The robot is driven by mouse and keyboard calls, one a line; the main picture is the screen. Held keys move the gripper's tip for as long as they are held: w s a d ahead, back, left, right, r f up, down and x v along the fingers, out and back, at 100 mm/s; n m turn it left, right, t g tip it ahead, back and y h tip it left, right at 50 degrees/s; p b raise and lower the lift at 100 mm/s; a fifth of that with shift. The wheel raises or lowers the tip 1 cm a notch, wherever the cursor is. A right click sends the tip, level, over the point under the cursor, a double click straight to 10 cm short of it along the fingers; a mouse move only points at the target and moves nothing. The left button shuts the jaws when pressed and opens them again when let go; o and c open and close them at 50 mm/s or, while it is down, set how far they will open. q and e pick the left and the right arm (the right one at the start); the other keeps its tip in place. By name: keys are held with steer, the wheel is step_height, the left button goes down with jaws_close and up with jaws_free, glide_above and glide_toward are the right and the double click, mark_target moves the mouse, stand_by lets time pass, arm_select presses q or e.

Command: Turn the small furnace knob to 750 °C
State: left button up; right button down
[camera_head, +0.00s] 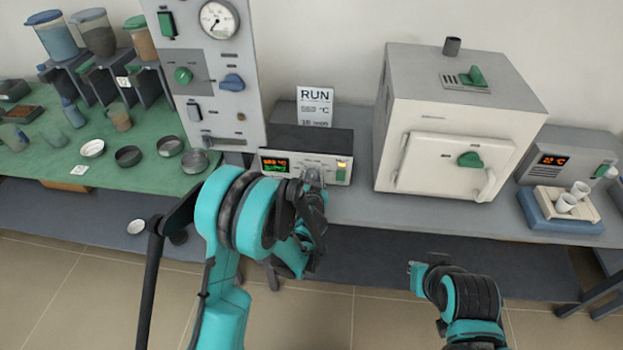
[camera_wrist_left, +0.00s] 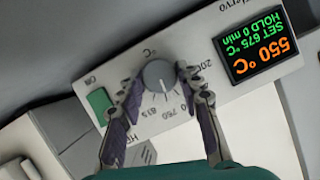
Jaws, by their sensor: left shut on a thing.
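The knob (camera_wrist_left: 158,75) is a round grey dial with a pale pointer line, on the cream control panel (camera_wrist_left: 205,45). In the left wrist view its pointer aims down, toward the side where 750 and 815 are printed. The panel's display (camera_wrist_left: 258,50) reads 550 °C in orange, and SET 675 °C and HOLD 0 min in green. My left gripper (camera_wrist_left: 157,82) is shut on the knob, one finger on each side. In the head view this gripper (camera_head: 313,178) covers the knob at the front of the control box (camera_head: 335,141). My right gripper (camera_head: 415,268) hangs apart from everything, its jaws unclear.
A green button (camera_wrist_left: 98,101) sits beside the knob. A large furnace (camera_head: 437,143) stands right of the box, and a grey gauge panel (camera_head: 218,85) stands left. A sign (camera_head: 315,105) reading RUN is behind. A tray with crucibles (camera_head: 535,215) lies far right.

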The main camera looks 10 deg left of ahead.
arm_select(q)
steer(key=shift+d+m+y, duration=0.1)
steer(key=shift+m+y, duration=0.3)
steer(key=shift+m, duration=0.2)
steer(key=o, duration=1.2)
steer(key=shift+c, duration=0.2)
steer(key=v, duration=1.2)
steer(key=shift+f, duration=0.2)
